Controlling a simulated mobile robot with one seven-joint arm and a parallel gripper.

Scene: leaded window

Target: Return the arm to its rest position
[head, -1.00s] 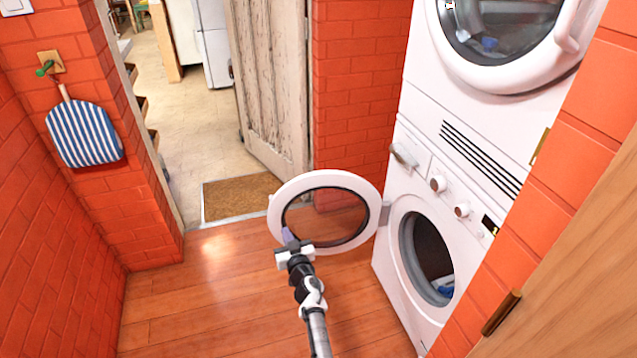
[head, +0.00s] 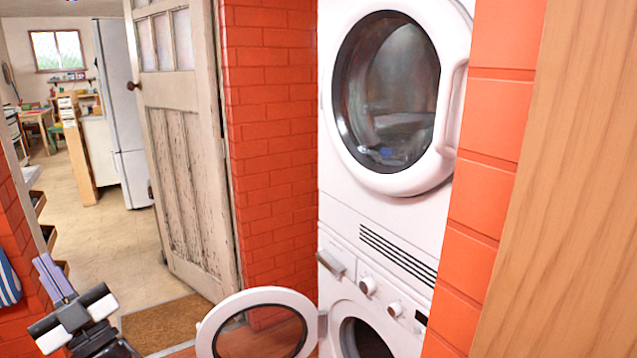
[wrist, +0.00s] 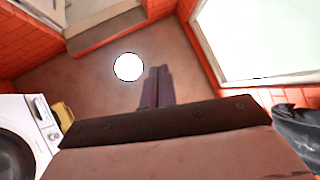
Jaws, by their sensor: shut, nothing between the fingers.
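My gripper (head: 54,277) is at the lower left of the head view, raised, with its purple-grey fingers pointing up and together. In the wrist view the two fingers (wrist: 157,86) lie side by side with nothing between them. In the head view the gripper appears left of the open round washer door (head: 262,322) and apart from it. Most of my arm is below the frame.
The lower washer (head: 350,290) stands open under a closed upper machine (head: 388,90). A worn wooden door (head: 185,150) stands open beside a doormat (head: 165,322). A brick wall (head: 270,140) and a wooden panel (head: 560,190) flank the machines. A bright round disc (wrist: 128,67) shows in the wrist view.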

